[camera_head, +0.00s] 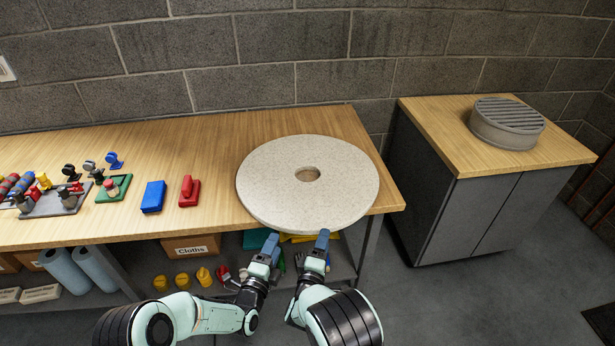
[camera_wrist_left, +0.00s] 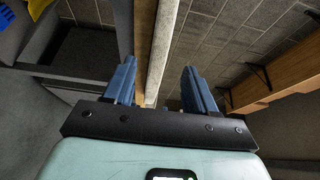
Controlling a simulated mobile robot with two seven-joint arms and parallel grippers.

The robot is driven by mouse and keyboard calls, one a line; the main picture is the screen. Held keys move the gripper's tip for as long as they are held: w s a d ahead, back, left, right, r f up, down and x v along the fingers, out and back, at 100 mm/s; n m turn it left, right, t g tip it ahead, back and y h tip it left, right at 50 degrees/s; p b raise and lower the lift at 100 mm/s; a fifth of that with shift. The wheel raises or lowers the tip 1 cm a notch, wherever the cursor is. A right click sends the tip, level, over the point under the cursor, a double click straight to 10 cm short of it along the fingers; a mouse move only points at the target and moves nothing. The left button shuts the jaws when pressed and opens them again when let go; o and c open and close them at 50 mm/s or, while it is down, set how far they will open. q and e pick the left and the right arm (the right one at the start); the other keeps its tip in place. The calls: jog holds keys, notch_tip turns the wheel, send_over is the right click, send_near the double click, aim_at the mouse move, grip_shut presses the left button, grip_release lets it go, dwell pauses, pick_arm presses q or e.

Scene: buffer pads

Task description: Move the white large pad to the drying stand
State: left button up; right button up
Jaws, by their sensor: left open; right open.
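The white large pad (camera_head: 275,175) is a speckled round disc with a centre hole. It lies flat on the wooden table and its front rim overhangs the table edge. In the left wrist view its pale rim (camera_wrist_left: 162,45) shows between the open fingers, beside the wooden edge. My left gripper (camera_head: 270,244) and my right gripper (camera_head: 322,242) are both open, side by side at the pad's front rim. I cannot tell whether either touches it. The drying stand (camera_head: 507,122) is a round grey base with a slatted top, empty, on the cabinet at right.
The wooden table (camera_head: 220,150) holds a blue block (camera_head: 153,197), a red block (camera_head: 189,191) and small tools left of the pad. A shelf below holds a Cloths box (camera_head: 190,247) and yellow items. A floor gap separates the table from the grey cabinet (camera_head: 440,190).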

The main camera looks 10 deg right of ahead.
aim_at(282, 229)
pick_arm(q)
jog(key=x, duration=0.9)
pick_arm(e)
jog(key=x, duration=0.9)
pick_arm(q)
grip_shut()
pick_arm(e)
grip_shut()
